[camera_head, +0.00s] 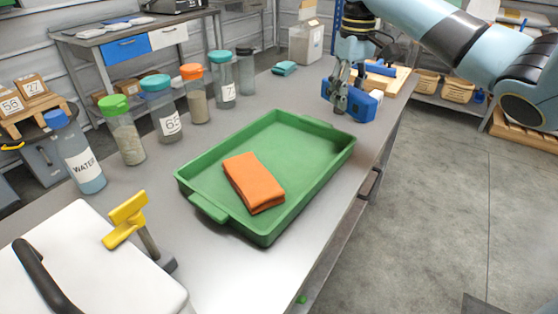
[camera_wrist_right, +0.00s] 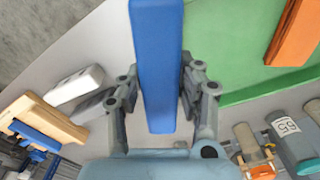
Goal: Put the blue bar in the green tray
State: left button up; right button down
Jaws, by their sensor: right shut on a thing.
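The blue bar (camera_head: 360,108) is at the far end of the grey bench, beyond the green tray (camera_head: 313,188). My right gripper (camera_head: 346,98) is shut on the bar, with its fingers on either side. In the right wrist view the bar (camera_wrist_right: 157,50) lies lengthwise between the fingers (camera_wrist_right: 158,90). I cannot tell if it touches the bench. The tray also shows in the wrist view (camera_wrist_right: 220,45), to the right of the bar. A folded orange cloth (camera_head: 254,182) lies in the tray. My left gripper is not in view.
Several lidded jars (camera_head: 123,131) and a water bottle (camera_head: 75,153) line the bench's left side. A wooden block (camera_head: 398,80) with a blue-handled thing is behind the bar. A yellow-handled tool (camera_head: 127,212) stands front left. The tray has bare floor around the cloth.

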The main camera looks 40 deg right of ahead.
jog(key=b, duration=0.2)
send_over(295, 149)
notch_tip(295, 149, down, 6)
jog(key=shift+d+f, duration=0.1)
jog(key=shift+f, duration=0.05)
notch_tip(295, 149, down, 4)
jog(key=shift+f, duration=0.1)
jog(key=c, duration=0.9)
grip_release()
